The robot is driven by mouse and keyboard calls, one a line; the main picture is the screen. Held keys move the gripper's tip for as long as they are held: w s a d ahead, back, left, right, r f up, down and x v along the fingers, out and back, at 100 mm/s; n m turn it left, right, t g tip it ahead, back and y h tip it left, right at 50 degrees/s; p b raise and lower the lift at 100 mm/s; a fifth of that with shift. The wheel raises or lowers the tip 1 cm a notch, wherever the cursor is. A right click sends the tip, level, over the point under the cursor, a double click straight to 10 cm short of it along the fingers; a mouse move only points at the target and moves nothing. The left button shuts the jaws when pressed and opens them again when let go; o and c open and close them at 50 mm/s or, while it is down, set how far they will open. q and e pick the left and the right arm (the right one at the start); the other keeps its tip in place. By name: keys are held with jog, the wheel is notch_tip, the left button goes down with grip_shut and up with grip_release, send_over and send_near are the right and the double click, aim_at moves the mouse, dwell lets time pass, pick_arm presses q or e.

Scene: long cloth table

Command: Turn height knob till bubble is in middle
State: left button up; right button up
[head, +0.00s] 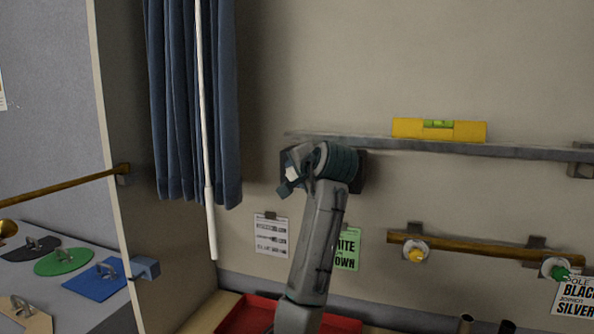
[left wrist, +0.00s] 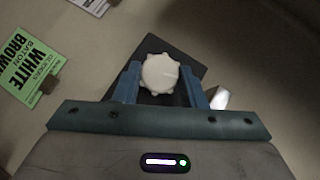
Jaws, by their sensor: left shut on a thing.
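A yellow spirit level (head: 465,131) with a green vial (head: 438,124) lies on a thin grey shelf (head: 520,151) on the wall in the head view. The bubble is too small to place surely. The shelf slants down to the right in the picture. The white scalloped height knob (left wrist: 160,73) sits on a dark mount (left wrist: 185,65) in the left wrist view. My left gripper (left wrist: 162,82) has its blue fingers on both sides of the knob, shut on it. In the head view the left gripper (head: 288,181) is at the shelf's left end. My right gripper is out of view.
A blue curtain (head: 180,100) and white rod (head: 205,150) hang to the left. A brass rail (head: 490,248) with yellow and green knobs is below the shelf. A red tray (head: 245,314) is at the bottom. Paper signs (head: 271,234) hang on the wall.

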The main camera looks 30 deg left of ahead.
pick_arm(q)
jog(key=o, duration=1)
jog(key=b+v, duration=0.3)
jog(key=v, duration=0.7)
jog(key=shift+s+d, duration=0.25)
jog(key=shift+d, duration=0.05)
